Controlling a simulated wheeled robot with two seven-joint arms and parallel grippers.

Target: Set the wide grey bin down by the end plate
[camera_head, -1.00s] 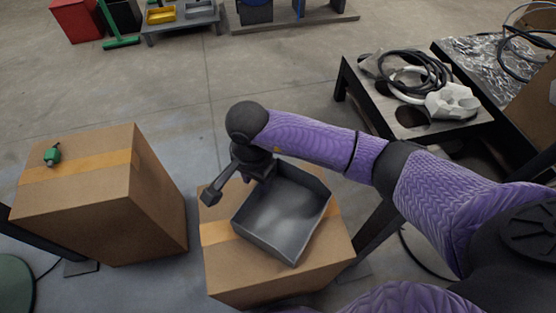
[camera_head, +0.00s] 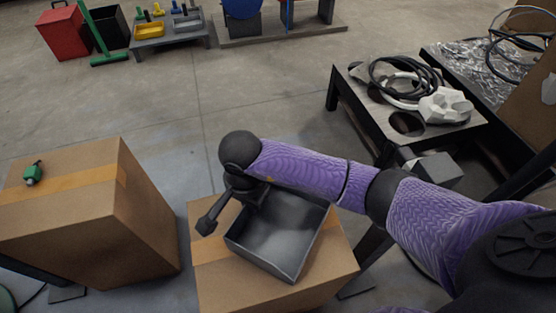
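The wide grey bin (camera_head: 278,240) is an open, shallow metal tray, upright and turned at an angle over a cardboard box (camera_head: 215,285). I cannot tell whether its base rests fully on the box. My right gripper (camera_head: 262,198) points down at the bin's back-left rim. Its fingers are largely hidden by the wrist and the bin wall, so their opening cannot be made out. My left gripper is out of view. I cannot pick out the end plate with certainty.
A second cardboard box (camera_head: 75,225) with a small green item (camera_head: 34,173) stands to the left. A low black table (camera_head: 370,110) with cables and a white part is at the right. A grey block (camera_head: 435,169) shows beside it. Open floor lies behind the boxes.

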